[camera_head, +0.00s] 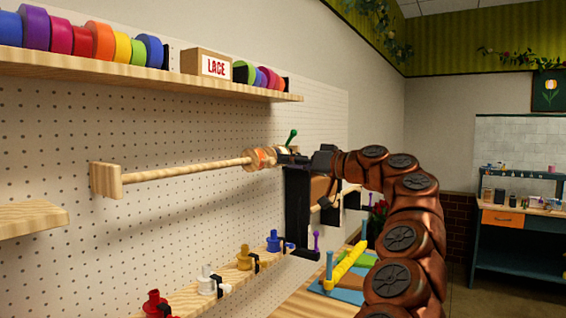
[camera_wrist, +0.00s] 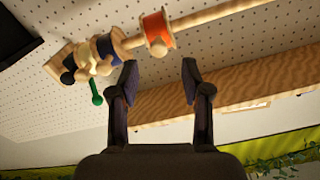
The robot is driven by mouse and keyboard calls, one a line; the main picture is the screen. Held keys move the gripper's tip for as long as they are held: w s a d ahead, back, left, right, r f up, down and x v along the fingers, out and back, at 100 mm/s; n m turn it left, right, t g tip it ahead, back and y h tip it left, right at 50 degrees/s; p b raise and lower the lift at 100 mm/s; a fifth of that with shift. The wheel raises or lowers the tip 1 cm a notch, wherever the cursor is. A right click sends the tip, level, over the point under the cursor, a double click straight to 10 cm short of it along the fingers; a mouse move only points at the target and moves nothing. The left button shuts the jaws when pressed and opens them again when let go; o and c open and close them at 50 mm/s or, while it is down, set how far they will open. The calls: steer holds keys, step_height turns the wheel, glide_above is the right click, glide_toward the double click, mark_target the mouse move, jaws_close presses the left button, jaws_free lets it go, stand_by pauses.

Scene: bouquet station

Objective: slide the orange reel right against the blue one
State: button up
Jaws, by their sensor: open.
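The orange reel (camera_wrist: 158,30), with pale wooden flanges, sits on a wooden rod (camera_wrist: 225,11) in the wrist view. The blue reel (camera_wrist: 105,46) is on the same rod to its left, with a short stretch of bare wood seeming to show between them. My gripper (camera_wrist: 159,70) is open and empty, its fingertips just short of the orange reel and not around it. In the head view the orange reel (camera_head: 259,157) is at the rod's right part, left of my gripper (camera_head: 290,155). I cannot make out the blue reel there.
A cream reel (camera_wrist: 87,54) and a green-knobbed pin (camera_wrist: 95,93) are beyond the blue reel. A wooden shelf (camera_head: 150,75) with ribbon rolls and a LACE box (camera_head: 205,65) runs above the rod. The rod is bare toward its left end block (camera_head: 106,180).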

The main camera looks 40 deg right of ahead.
steer(key=shift+v, duration=2.85)
